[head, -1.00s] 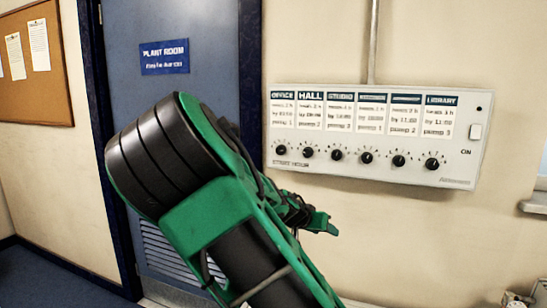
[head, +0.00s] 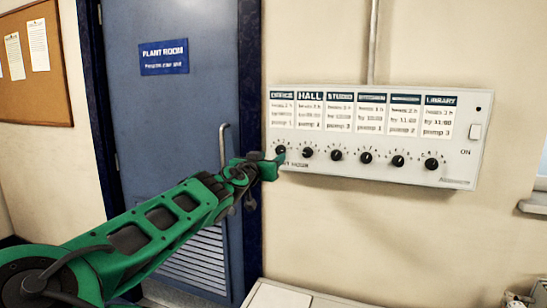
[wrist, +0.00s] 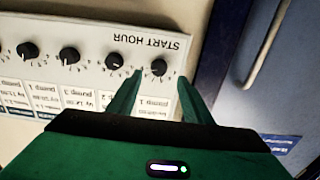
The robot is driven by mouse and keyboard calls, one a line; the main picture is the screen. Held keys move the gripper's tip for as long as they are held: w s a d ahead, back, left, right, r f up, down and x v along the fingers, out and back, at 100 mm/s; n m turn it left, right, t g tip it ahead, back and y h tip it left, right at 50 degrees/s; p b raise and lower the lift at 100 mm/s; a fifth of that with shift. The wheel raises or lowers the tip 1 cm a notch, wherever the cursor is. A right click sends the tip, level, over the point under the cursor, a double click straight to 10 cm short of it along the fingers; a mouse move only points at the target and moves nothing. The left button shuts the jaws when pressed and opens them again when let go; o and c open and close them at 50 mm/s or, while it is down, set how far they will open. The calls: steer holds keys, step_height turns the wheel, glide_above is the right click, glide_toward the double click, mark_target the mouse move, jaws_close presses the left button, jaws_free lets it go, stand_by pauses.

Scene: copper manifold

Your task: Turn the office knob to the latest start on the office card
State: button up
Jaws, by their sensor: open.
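The office knob (head: 280,150) is the small black knob at the left end of the row on the white panel. In the wrist view, which sees the panel upside down, this knob (wrist: 158,67) shows between my gripper's fingertips (wrist: 161,77). The two green fingers are apart, one to each side of it; I cannot tell whether they touch it. In the head view my gripper (head: 274,164) is at the panel's lower left corner, just below the knob. The office card (head: 282,110) hangs above the knob. Its time line is too blurred to read surely.
Several more cards and knobs run right along the panel (head: 458,170); the hall knob (head: 307,152) is nearest, close beside my left finger in the wrist view. A blue door (head: 185,110) with a handle (head: 223,135) stands left.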

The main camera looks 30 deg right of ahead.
mark_target(279, 152)
steer(key=shift+x, duration=3.35)
